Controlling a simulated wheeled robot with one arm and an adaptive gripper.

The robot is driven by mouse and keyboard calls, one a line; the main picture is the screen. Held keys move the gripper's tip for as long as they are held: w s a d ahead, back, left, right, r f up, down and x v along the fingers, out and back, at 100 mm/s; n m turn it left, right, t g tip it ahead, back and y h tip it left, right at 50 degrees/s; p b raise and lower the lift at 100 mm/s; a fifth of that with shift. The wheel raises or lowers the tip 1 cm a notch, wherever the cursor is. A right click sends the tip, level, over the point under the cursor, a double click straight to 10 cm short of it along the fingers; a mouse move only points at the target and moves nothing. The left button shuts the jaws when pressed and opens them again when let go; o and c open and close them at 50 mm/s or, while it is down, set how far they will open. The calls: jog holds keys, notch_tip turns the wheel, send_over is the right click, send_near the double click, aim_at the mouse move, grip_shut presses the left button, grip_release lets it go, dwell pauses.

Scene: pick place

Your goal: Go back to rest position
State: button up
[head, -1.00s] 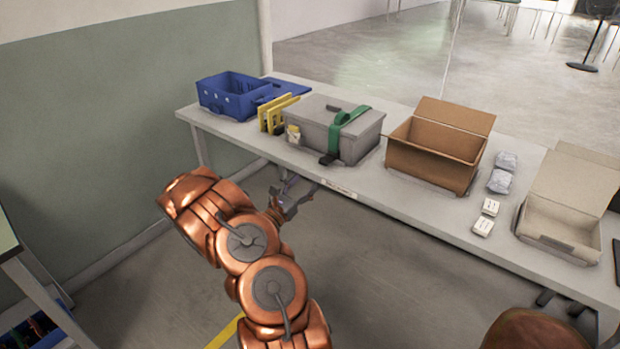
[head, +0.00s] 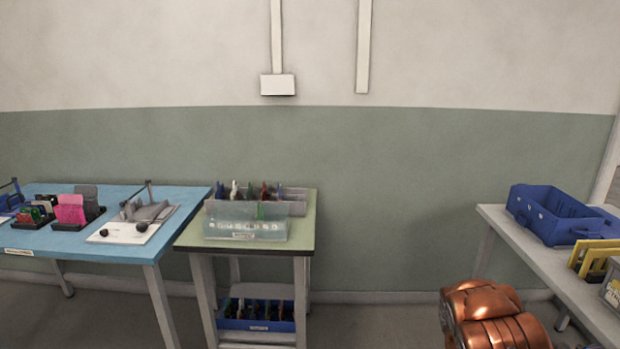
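My gripper is outside the head view now. Only a copper-coloured part of my arm shows at the lower right, in front of the grey-white table (head: 548,262). What the gripper holds, if anything, cannot be seen.
A blue crate (head: 556,213) and yellow frames (head: 592,257) stand on the right table. A small green-topped table (head: 305,236) carries a clear bin (head: 246,222), with a blue bin (head: 257,318) below. A blue table (head: 60,238) stands left. Floor (head: 370,325) between the tables is clear.

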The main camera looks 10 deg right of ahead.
jog(key=s+a+r+m+g+y, duration=0.8)
jog(key=s+a+r+m, duration=0.3)
jog(key=a+r+m, duration=0.4)
jog(key=s+a+f+t+y, duration=0.1)
jog(key=a+f+t+y, duration=0.35)
jog(key=a, duration=1.55)
jog(key=s+a+f+t+y, duration=0.15)
jog(key=a+t+y, duration=0.5)
jog(key=a, duration=1.35)
notch_tip(320, 180, up, 14)
jog(key=y+p, duration=0.1)
jog(key=p, duration=1.1)
jog(key=shift+w+d+r+p, duration=0.2)
jog(key=shift+w+p, duration=0.1)
jog(key=shift+p, duration=0.05)
